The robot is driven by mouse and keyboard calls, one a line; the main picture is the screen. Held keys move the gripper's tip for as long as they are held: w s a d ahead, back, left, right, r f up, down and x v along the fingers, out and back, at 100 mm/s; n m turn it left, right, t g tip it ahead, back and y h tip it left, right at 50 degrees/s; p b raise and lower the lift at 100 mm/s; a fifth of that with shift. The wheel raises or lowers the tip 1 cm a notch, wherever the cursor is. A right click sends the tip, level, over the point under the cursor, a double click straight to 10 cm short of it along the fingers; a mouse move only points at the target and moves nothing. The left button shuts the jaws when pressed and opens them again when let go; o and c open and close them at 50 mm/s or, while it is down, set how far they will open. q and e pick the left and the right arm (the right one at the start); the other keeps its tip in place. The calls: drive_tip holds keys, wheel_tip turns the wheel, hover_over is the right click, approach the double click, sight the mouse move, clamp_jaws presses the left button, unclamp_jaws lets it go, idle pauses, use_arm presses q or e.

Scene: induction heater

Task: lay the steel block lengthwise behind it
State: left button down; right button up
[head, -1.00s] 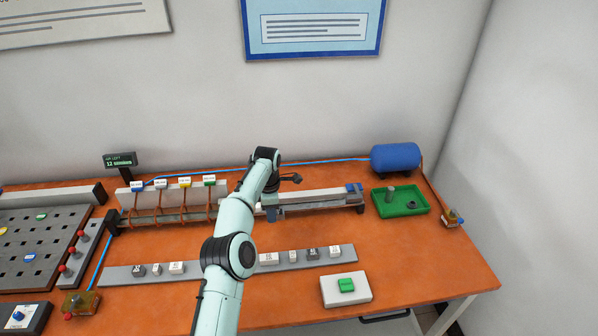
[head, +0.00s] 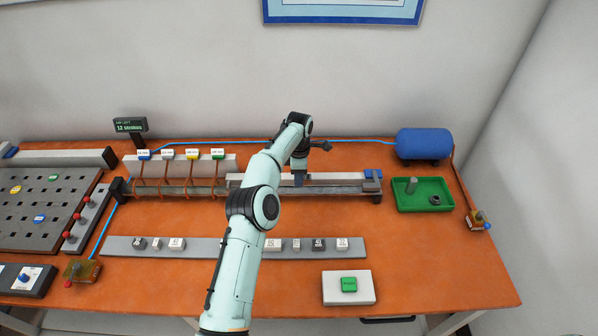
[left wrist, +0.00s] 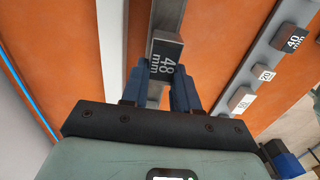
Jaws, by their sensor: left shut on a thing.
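My left gripper (head: 299,181) is over the long rail (head: 340,190) at the back of the table. In the left wrist view its two blue fingers (left wrist: 160,82) are shut on the steel block (left wrist: 165,52), a grey block with a "48 mm" label. The rail also runs behind the block in that view (left wrist: 169,14). I cannot tell whether the block touches the rail. In the head view the block is hidden or too small to make out. My right gripper is not in view.
Coils with coloured tags (head: 181,170) stand over the rail's left part. A grey strip with several labelled blocks (head: 205,248) lies in front. A green tray (head: 424,196) and a blue tank (head: 423,144) are at right, a white box with a green button (head: 347,288) in front.

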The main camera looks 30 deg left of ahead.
sight(292, 191)
use_arm(q)
drive_tip(key=shift+f, duration=1.8)
drive_tip(key=shift+s+a+f, duration=0.1)
drive_tip(key=shift+a+f, duration=0.05)
drive_tip(key=shift+a, duration=0.25)
drive_tip(key=shift+s+a, duration=0.5)
drive_tip(key=shift+a, duration=0.2)
drive_tip(key=shift+f, duration=0.15)
drive_tip(key=c, duration=0.8)
unclamp_jaws()
